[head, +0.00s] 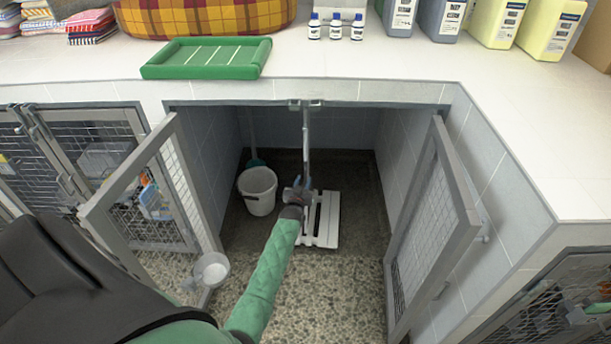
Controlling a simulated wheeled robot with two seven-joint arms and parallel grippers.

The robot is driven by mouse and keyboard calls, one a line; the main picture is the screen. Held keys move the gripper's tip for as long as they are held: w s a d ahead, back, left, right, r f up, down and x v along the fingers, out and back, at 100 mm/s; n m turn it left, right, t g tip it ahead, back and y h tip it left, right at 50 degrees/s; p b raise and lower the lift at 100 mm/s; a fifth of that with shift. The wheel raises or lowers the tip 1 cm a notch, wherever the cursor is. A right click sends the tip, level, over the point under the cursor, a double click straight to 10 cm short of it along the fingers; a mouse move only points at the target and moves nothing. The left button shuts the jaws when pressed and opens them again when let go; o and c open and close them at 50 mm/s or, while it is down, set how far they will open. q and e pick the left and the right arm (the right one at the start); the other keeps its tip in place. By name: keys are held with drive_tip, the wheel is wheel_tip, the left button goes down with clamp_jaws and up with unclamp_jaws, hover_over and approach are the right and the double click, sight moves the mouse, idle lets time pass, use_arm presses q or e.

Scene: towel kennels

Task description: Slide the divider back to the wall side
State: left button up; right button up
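The divider (306,140) appears as a narrow grey upright, seen nearly edge-on, in the middle of the open kennel. Its top meets a bracket at the kennel's upper front edge. My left arm, in a green quilted sleeve, reaches into the kennel from below. My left gripper (298,190) is at the divider's lower front part, overlapping it in the picture. Its fingers are small and dark, so I cannot tell whether they grip it. My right gripper is not in view.
A white bucket (257,190) stands left of the divider, with a brush behind it. A white slatted board (328,220) lies on the floor just right. The left mesh door (150,190) and right mesh door (435,230) stand open. A metal bowl (212,269) is near the left door.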

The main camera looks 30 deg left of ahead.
sight(305, 176)
use_arm(q)
drive_tip(key=shift+x, duration=2.05)
clamp_jaws()
